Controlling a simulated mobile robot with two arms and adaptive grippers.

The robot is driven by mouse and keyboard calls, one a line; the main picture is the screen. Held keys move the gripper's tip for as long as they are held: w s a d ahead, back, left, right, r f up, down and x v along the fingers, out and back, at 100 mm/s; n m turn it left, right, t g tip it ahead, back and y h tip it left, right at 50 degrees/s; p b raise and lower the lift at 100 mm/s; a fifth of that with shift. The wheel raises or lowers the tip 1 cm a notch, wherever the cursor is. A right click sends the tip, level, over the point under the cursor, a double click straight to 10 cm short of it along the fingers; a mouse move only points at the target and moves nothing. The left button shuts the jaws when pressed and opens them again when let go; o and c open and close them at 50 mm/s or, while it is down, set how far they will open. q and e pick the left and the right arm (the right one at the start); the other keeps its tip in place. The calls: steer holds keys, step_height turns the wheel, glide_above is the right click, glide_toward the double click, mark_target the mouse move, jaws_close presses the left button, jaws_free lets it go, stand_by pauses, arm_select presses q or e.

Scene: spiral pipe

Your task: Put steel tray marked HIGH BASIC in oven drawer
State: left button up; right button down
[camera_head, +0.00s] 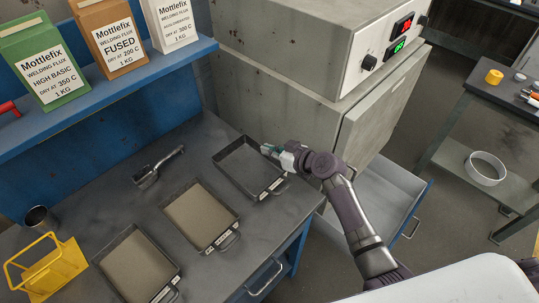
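Three shallow steel trays lie on the grey bench: a dark, seemingly empty one (240,160) at the back right, one with a beige fill (200,215) in the middle, and another filled one (138,262) at the front left. Each has a small label on its front side, too small to read, so I cannot tell which is HIGH BASIC. My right gripper (269,150) is at the right rim of the back right tray; whether it touches is unclear. Its fingers are too small to judge. An open drawer (378,207) juts out below the grey oven (377,125). My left gripper is out of view.
A blue shelf (130,85) carries green, brown and white flux boxes; the green box (45,65) reads HIGH BASIC. A scoop (150,175), a dark cup (40,218) and a yellow holder (50,268) are on the bench. A side table (480,125) stands at right.

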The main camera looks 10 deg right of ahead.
step_height(320, 180, down, 3)
steer(key=shift+r, duration=0.15)
steer(key=shift+f, duration=0.2)
steer(key=c, duration=1.3)
jaws_free()
steer(key=shift+r, duration=0.15)
